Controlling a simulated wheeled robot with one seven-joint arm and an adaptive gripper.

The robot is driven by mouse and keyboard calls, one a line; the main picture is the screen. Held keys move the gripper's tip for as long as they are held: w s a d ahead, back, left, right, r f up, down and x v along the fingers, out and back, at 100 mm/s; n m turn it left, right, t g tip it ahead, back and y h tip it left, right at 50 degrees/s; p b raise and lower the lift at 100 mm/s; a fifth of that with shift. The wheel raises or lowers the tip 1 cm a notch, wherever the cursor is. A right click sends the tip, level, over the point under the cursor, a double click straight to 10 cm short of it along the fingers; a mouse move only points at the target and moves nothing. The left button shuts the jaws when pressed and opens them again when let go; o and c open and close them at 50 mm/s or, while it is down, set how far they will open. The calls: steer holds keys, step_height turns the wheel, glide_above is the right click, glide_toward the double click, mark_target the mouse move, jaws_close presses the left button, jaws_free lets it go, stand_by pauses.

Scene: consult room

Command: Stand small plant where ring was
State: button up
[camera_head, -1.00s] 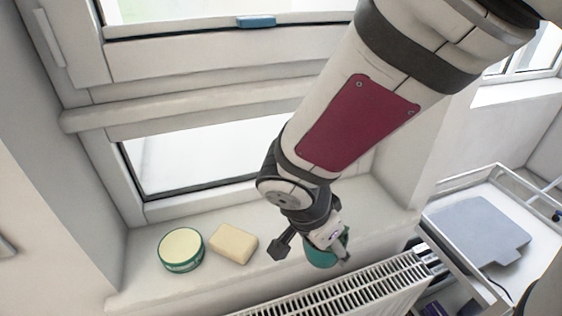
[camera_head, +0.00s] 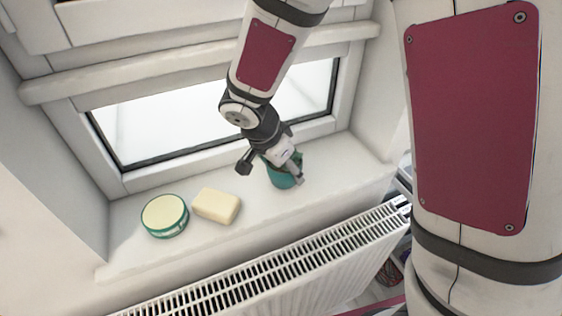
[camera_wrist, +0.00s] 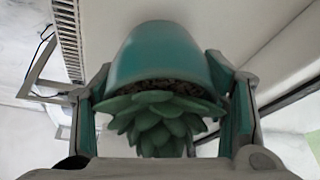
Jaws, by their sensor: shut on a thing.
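The small plant is a green succulent (camera_wrist: 155,118) in a teal pot (camera_wrist: 160,52). In the head view the pot (camera_head: 284,179) shows at the right part of the white window sill, partly hidden by my gripper (camera_head: 284,166). In the wrist view my gripper (camera_wrist: 163,100) is shut on the pot, one finger on each side. The pot is at or just above the sill; I cannot tell if it touches. No ring is visible in any view.
On the sill (camera_head: 335,181), a cream bar (camera_head: 216,206) lies left of the pot, and a round green-rimmed tin (camera_head: 165,215) stands further left. The window is behind. A white radiator (camera_head: 290,262) runs below the front edge. The sill right of the pot is clear.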

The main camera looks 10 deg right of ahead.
steer(key=shift+f, duration=0.6)
steer(key=shift+f, duration=0.15)
steer(key=o, duration=1.4)
steer(key=shift+o, duration=0.2)
